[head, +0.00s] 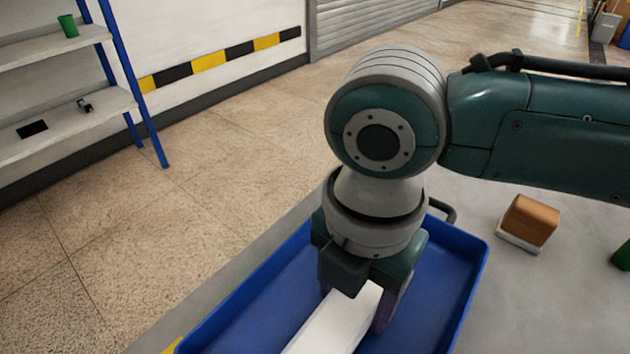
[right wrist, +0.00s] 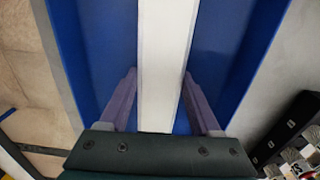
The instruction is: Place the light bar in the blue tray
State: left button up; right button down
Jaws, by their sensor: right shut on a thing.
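The light bar (head: 338,322) is a long white bar. My right gripper (head: 362,303) is shut on it, one finger on each side, and holds it over the blue tray (head: 462,290). In the right wrist view the bar (right wrist: 165,60) runs lengthwise between the two purple fingers (right wrist: 160,88), with the blue tray (right wrist: 108,45) on both sides of it. Whether the bar touches the tray floor I cannot tell. Its near end is cut off by the head view's lower edge. My left gripper is not in view.
A brown block on a white base (head: 530,220) stands on the grey table right of the tray. A green item (head: 622,256) is at the right edge. A shelf with blue posts (head: 135,90) stands at the left beyond open floor. A dark item (right wrist: 290,125) lies right of the tray.

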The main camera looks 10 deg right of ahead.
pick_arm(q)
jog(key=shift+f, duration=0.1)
pick_arm(e)
jog(key=shift+f, duration=0.15)
jog(key=shift+c, duration=0.5)
grip_release()
